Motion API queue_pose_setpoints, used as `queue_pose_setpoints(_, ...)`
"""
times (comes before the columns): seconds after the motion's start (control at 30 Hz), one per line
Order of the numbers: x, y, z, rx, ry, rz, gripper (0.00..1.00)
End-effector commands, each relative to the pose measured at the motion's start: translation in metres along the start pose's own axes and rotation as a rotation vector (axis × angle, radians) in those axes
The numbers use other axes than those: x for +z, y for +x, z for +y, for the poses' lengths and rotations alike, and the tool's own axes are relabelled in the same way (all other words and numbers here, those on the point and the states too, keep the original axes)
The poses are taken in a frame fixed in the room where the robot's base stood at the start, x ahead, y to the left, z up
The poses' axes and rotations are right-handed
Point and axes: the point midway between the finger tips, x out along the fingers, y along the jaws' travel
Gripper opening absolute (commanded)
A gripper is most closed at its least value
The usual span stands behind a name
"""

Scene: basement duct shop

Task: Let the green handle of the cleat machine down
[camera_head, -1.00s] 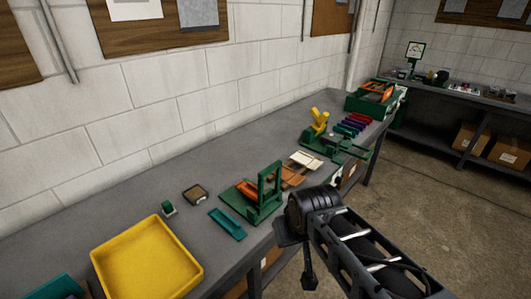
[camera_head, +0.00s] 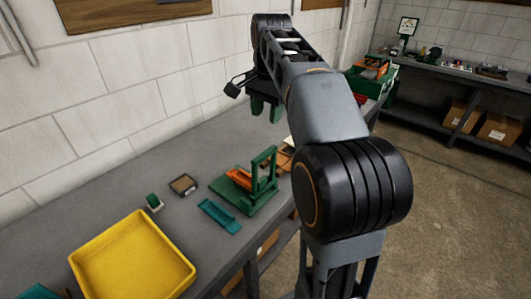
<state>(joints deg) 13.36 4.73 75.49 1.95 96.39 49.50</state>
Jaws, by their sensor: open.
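A green machine (camera_head: 232,197) stands on the grey bench, with an upright green frame-like handle (camera_head: 263,172) and an orange part (camera_head: 240,178) in it. This looks like the cleat machine, though no label shows. My gripper (camera_head: 266,109) is open, with two green fingers pointing down. It appears above and behind the machine in the picture, apart from it, and nothing shows between the fingers.
A yellow tray (camera_head: 133,262), a teal strip (camera_head: 220,217), a small green-and-white block (camera_head: 154,203) and a dark-rimmed square piece (camera_head: 183,185) lie left of the machine. A green crate (camera_head: 374,78) stands at the far bench end. The bench (camera_head: 130,180) is clear along the wall.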

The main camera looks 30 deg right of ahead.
Motion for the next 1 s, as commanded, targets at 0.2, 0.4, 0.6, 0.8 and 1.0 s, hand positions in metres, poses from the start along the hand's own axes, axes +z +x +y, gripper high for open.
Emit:
queue_pose_setpoints(0.2,-0.007,0.014,-0.002,0.012,0.053,-0.012,0.47)
queue_pose_setpoints(0.4,-0.006,0.051,-0.001,0.013,0.052,-0.013,0.47)
queue_pose_setpoints(0.6,-0.005,0.088,-0.001,0.013,0.051,-0.012,0.47)
queue_pose_setpoints(0.8,-0.005,0.116,-0.001,0.011,0.051,-0.011,0.47)
queue_pose_setpoints(1.0,-0.005,0.131,-0.001,0.011,0.05,-0.011,0.47)
